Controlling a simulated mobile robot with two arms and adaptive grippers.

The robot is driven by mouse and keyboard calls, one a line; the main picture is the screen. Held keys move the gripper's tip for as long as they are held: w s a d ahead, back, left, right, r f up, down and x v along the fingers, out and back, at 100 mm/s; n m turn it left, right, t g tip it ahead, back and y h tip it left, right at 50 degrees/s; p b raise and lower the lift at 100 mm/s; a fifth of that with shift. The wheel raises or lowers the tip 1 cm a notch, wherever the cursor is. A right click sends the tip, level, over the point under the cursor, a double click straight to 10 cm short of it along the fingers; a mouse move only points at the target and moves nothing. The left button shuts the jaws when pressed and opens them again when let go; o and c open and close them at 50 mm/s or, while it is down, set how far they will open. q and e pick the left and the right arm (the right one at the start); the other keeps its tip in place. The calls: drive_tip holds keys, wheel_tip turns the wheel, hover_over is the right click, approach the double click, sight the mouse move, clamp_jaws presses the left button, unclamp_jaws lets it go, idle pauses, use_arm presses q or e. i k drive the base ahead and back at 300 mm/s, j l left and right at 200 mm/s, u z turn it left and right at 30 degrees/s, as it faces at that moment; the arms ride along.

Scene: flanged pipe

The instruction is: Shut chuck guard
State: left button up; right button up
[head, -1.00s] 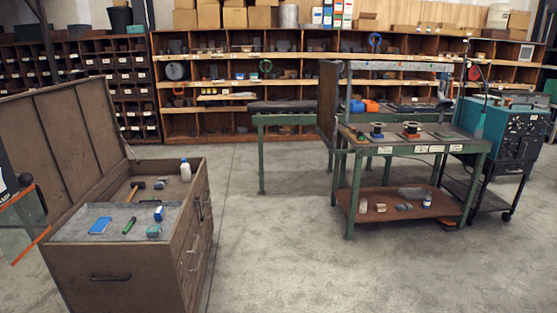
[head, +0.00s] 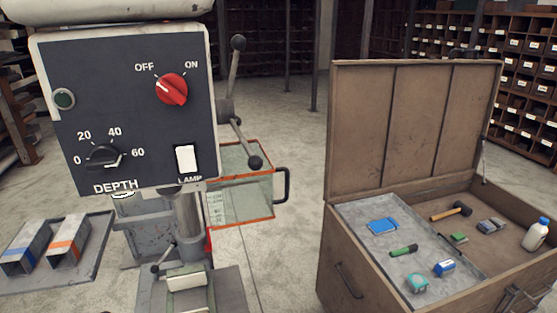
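The chuck guard (head: 243,187) is a clear panel with an orange-red frame and a black handle (head: 283,186) on its right side. It stands out to the right of the drill press spindle (head: 187,217), swung away from the front of it, so the spindle area is uncovered. The drill press head (head: 130,110) has a dark panel with a red OFF/ON knob, a depth dial and a lamp switch.
A brown tool chest (head: 415,135) with its lid up stands close on the right, tools inside. Feed levers (head: 240,110) stick out right of the drill head. A vise (head: 185,285) sits below the spindle.

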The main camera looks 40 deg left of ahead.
sight(260, 175)
drive_tip(key=i+u, duration=0.2)
drive_tip(key=u, duration=0.2)
drive_tip(key=i+l+u, duration=0.15)
drive_tip(key=u, duration=0.3)
drive_tip(key=i+l+u, duration=0.15)
drive_tip(key=u, duration=0.25)
drive_tip(key=i+l+u, duration=0.15)
drive_tip(key=u, duration=0.3)
drive_tip(key=i+l+u, duration=0.1)
drive_tip(key=l+u, duration=0.3)
drive_tip(key=k+l+u, duration=0.1)
drive_tip(key=l+u, duration=0.3)
drive_tip(key=l, duration=0.1)
